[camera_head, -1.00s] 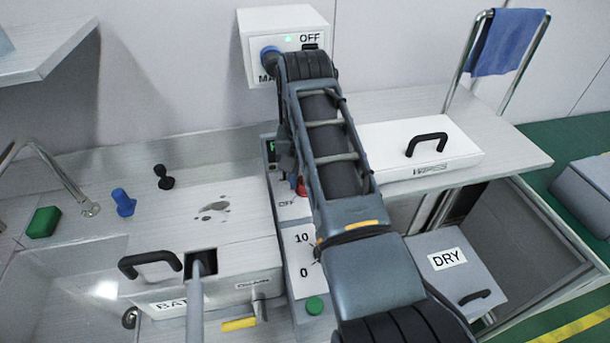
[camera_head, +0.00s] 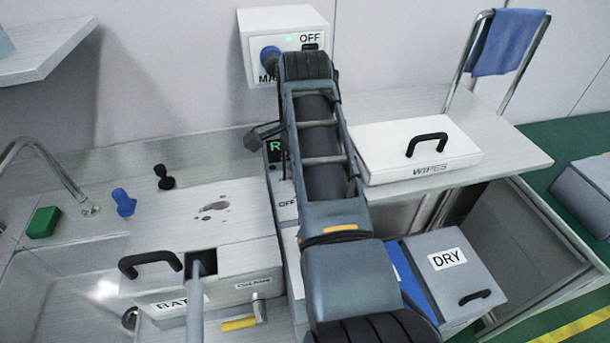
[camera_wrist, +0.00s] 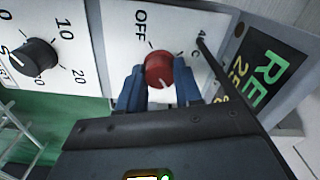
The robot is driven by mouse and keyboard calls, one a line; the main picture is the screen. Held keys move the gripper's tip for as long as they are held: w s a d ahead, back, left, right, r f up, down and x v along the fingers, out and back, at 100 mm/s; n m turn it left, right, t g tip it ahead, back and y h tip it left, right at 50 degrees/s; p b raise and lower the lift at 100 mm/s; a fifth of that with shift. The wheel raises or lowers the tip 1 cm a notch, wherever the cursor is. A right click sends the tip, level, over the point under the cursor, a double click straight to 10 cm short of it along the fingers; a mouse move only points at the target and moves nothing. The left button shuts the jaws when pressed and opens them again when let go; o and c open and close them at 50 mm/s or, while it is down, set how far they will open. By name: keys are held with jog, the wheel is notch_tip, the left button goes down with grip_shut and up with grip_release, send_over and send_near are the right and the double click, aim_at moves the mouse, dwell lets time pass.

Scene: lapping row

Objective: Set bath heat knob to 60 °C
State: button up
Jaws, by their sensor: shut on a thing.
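The red bath heat knob (camera_wrist: 158,68) sits on a white panel in the wrist view, with OFF printed at its upper left. Other marks to its right are partly hidden, so I cannot read a 60 or tell exactly where the knob points. My gripper (camera_wrist: 159,77) has its blue fingers on both sides of the knob, shut on it. In the head view my arm covers the knob and the gripper. A display (camera_wrist: 258,75) beside the knob shows green letters starting RE and amber characters below, partly cut off.
A black knob (camera_wrist: 42,53) with a 10 and 20 scale is near the red one. The bath lid (camera_head: 150,263) with a black handle is left of my arm. The wipes box (camera_head: 418,152) and DRY box (camera_head: 448,262) stand to the right.

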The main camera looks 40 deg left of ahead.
jog(key=m, duration=1.3)
dwell(0.6)
jog(key=o, duration=1)
jog(key=shift+o, duration=0.2)
